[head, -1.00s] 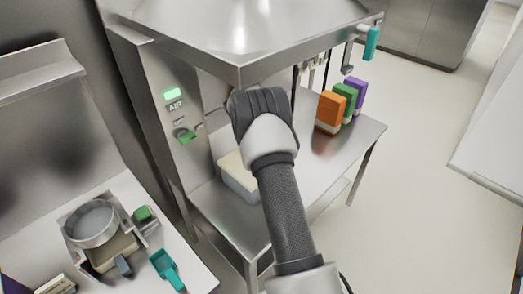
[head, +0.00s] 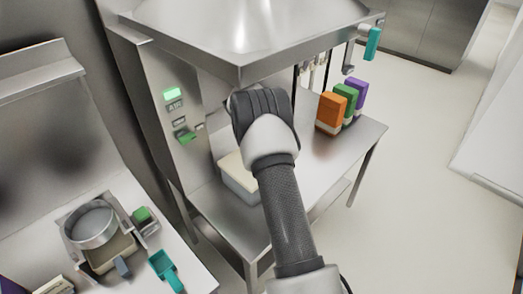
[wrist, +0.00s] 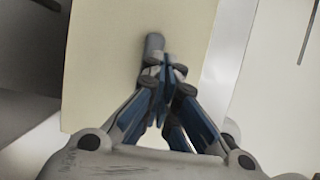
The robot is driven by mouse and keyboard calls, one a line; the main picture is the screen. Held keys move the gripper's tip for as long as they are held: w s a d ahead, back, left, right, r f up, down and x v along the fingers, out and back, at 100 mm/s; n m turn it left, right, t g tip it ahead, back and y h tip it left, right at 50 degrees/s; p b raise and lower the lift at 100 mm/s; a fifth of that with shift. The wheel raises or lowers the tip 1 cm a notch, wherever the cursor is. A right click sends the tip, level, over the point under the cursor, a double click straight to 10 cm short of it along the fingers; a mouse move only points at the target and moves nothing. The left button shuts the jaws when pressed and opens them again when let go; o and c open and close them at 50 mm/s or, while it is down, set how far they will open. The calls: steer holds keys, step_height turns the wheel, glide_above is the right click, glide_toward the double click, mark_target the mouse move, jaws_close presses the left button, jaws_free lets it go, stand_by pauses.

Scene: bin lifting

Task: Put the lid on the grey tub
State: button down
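The grey tub (head: 240,181) stands on the lower steel shelf, left of my arm, in the head view. The cream lid (head: 231,162) lies over its top; my arm hides its right part, and I cannot tell whether it is fully seated. In the wrist view the lid (wrist: 105,60) fills the middle, with a grey bar handle (wrist: 153,45) on it. My gripper (wrist: 166,72) has its fingers drawn together at this handle and looks shut on it. In the head view my arm hides the fingers.
Orange (head: 331,112), green (head: 346,98) and purple (head: 358,92) boxes stand on the shelf to the right. A steel hood (head: 240,50) overhangs the work spot. A sieve (head: 92,224) and a teal scoop (head: 166,269) are on the left counter.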

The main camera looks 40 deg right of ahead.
steer(key=shift+w+d+f+b, duration=0.3)
steer(key=shift+w+f+b, duration=0.05)
steer(key=shift+w+b, duration=0.35)
steer(key=shift+s+f, duration=0.2)
steer(key=shift+f, duration=0.4)
steer(key=shift+r, duration=0.1)
